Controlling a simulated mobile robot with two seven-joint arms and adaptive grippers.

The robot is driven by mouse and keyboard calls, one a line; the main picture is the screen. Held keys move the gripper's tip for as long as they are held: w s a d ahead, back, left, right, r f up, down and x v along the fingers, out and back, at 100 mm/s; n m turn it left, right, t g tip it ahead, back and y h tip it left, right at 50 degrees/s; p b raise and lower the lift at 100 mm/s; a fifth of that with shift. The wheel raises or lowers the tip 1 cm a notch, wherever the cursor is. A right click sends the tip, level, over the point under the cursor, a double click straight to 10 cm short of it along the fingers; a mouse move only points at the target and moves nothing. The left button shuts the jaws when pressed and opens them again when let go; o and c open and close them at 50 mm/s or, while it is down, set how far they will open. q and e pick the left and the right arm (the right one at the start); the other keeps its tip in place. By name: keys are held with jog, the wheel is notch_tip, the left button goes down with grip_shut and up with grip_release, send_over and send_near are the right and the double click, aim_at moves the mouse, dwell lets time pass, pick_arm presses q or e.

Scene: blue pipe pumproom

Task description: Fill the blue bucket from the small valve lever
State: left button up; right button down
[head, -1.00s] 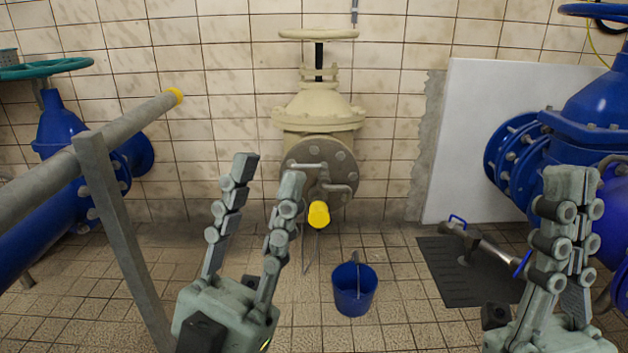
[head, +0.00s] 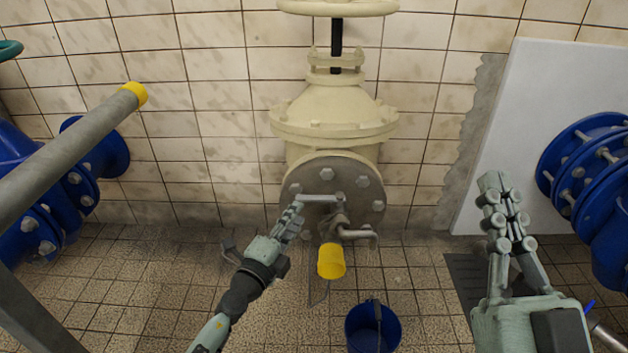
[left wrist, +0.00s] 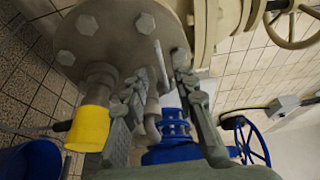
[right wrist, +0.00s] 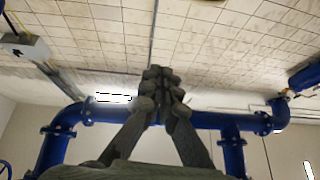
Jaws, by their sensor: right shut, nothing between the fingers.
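The small valve lever (head: 322,200) is a grey bar on the flange face of the cream valve. It also shows in the left wrist view (left wrist: 161,62). My left gripper (head: 297,212) is at the lever's left end. In the left wrist view its fingers (left wrist: 160,85) are apart, with the lever seen between them; I cannot tell whether they touch it. A yellow-ended outlet (head: 331,262) points down below the lever. The blue bucket (head: 366,332) stands on the floor, lower right of the outlet in the head view. My right gripper (head: 505,215) is raised, shut and empty.
The large cream valve (head: 335,110) stands against the tiled wall. A grey rail (head: 70,155) with a yellow end reaches in from the left. Blue flanged pipes (head: 590,180) and a white panel (head: 520,130) are on the right. Tiled floor surrounds the bucket.

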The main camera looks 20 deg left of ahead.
aim_at(306, 201)
pick_arm(q)
jog(key=shift+w+a, duration=0.1)
jog(key=shift+w, duration=0.25)
jog(key=w, duration=0.4)
jog(key=w+d, duration=0.1)
jog(key=w, duration=0.2)
jog(key=shift+b, duration=0.3)
grip_shut()
